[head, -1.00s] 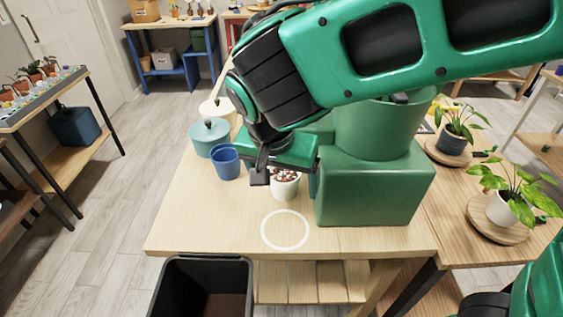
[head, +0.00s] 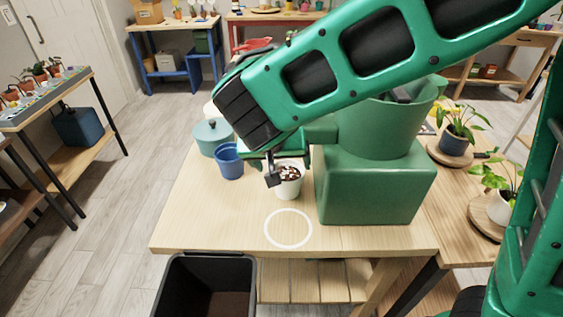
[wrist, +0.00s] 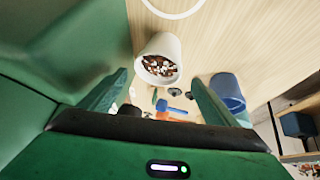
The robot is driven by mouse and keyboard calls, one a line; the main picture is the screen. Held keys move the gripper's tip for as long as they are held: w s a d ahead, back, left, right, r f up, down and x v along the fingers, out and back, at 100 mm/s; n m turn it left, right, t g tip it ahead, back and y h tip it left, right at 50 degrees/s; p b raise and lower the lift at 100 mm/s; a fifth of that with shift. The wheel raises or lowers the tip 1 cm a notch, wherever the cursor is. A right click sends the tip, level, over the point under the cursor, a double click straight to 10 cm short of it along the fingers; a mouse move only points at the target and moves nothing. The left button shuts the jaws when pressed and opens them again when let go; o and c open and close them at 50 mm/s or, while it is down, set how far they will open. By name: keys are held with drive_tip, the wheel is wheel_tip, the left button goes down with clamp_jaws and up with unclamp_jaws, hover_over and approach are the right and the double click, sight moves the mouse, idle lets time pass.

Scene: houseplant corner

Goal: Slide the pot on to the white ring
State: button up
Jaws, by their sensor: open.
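The small white pot (head: 289,188), filled with brown and white bits, stands upright on the wooden table just behind the white ring. The flat white ring (head: 266,232) lies on the tabletop, with a small gap between it and the pot. My gripper (head: 273,176) is open, low at the pot's left and back in the head view; its far finger is hidden there. In the wrist view my gripper (wrist: 158,77) has its fingers spread, with the pot (wrist: 166,47) ahead between them. I cannot tell whether they touch it. The ring's edge (wrist: 172,16) shows beyond the pot.
A large green block (head: 375,190) stands close right of the pot and ring, with a green bucket shape (head: 375,135) above it. A blue cup (head: 229,162) and a teal lidded pot (head: 211,138) stand left. The table's front left is clear; a dark bin (head: 205,285) stands below.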

sight(288, 173)
drive_tip(key=x, duration=1)
drive_tip(key=shift+w+f, duration=0.15)
drive_tip(key=shift+f, duration=0.05)
drive_tip(key=c, duration=1)
drive_tip(key=shift+d, duration=0.1)
